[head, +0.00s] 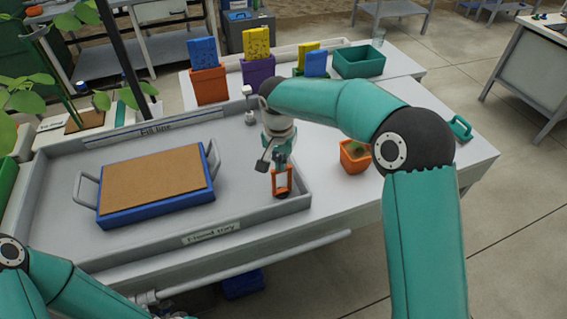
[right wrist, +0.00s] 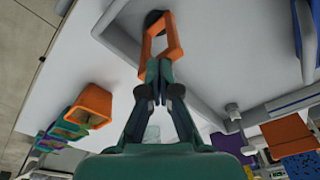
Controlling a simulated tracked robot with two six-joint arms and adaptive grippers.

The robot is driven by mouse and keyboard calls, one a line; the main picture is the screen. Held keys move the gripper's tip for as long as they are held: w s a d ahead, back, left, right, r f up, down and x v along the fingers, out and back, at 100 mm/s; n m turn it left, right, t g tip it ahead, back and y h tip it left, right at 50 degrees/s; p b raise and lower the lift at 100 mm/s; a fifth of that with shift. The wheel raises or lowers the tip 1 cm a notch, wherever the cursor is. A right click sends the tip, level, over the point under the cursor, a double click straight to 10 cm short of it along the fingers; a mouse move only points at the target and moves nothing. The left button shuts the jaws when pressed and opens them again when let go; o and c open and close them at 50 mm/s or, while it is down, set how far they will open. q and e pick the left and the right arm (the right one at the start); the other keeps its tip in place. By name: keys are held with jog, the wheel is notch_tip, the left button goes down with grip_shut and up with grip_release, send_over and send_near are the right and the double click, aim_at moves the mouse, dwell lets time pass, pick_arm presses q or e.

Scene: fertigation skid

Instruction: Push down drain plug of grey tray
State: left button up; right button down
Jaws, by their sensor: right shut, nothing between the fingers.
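The drain plug has an orange loop handle (head: 282,181) and a black base, at the right front corner of the grey tray (head: 250,208). My right gripper (head: 279,163) points down at the top of the handle, its fingers shut with nothing between them. In the right wrist view the fingertips (right wrist: 159,68) meet or overlap the handle's near bar, and the orange loop (right wrist: 175,42) and black plug base (right wrist: 154,20) lie beyond. I cannot tell whether they touch, or how deep the plug sits. My left arm shows at the lower left, but its gripper is out of view.
A blue tray with a brown mat (head: 155,182) and grey handles lies inside the grey tray, left of the plug. An orange pot (head: 354,156) stands on the table just right of the tray. Coloured pots and a green bin (head: 360,61) stand behind.

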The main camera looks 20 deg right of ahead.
jog(key=shift+s+f, duration=0.35)
jog(key=shift+f, duration=0.4)
jog(key=shift+s+a+r+b, duration=0.6)
jog(key=shift+s+a+b, duration=0.05)
jog(key=shift+s+a, duration=0.25)
notch_tip(320, 180, up, 12)
jog(key=shift+s+a+f, duration=0.2)
jog(key=shift+s+a, duration=0.2)
